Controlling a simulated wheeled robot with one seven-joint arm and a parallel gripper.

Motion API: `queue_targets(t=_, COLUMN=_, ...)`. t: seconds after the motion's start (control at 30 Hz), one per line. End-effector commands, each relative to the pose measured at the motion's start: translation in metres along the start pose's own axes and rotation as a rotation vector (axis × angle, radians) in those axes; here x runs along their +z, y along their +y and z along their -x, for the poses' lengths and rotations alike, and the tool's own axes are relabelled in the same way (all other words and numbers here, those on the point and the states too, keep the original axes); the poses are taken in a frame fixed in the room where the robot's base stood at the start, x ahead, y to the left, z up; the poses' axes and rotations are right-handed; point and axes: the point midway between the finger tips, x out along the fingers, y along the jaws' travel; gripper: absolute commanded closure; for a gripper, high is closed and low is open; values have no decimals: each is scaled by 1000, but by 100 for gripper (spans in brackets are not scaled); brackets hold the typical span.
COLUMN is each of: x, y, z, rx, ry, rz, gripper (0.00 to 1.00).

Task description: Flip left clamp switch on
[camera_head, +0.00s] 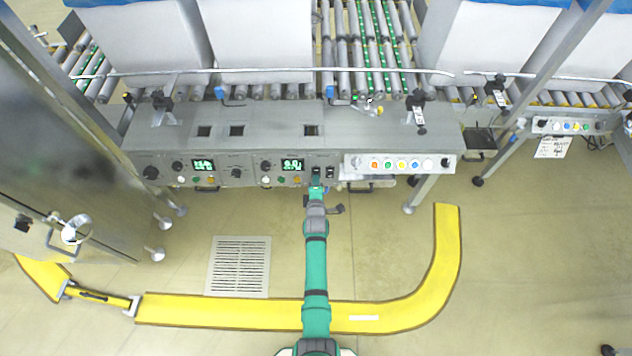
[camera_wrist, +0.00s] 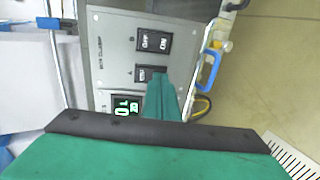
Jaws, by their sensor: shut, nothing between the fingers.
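A pair of black rocker switches sits on the grey control panel (camera_head: 222,172). The left switch (camera_head: 316,171) is the lower one in the wrist view (camera_wrist: 147,73), where my fingers cover its right part. The right switch (camera_head: 330,172) is the upper one in the wrist view (camera_wrist: 154,43), in full sight with OFF and ON lettering. My green gripper (camera_head: 316,183) is shut and empty, its tips right at the left switch; it also shows in the wrist view (camera_wrist: 161,76). I cannot tell whether they touch, nor which way the left switch is tipped.
A green digital display (camera_head: 292,165) and knobs lie left of the switches. A strip of coloured buttons (camera_head: 401,164) lies to the right. Roller conveyors (camera_head: 365,40) run behind the panel. A yellow floor stripe (camera_head: 220,309) crosses the open floor in front.

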Motion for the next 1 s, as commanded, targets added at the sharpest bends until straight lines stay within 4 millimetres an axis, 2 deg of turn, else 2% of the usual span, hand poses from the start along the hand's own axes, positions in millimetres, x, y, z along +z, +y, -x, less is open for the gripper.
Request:
queue_targets(t=0.33, x=0, y=0, z=-2, rx=1, ry=0, rz=0, gripper=100)
queue_targets(t=0.73, x=0, y=13, z=4, rx=1, ry=0, rz=0, gripper=100)
queue_targets(t=1.0, x=0, y=14, z=5, rx=0, ry=0, rz=0, gripper=100)
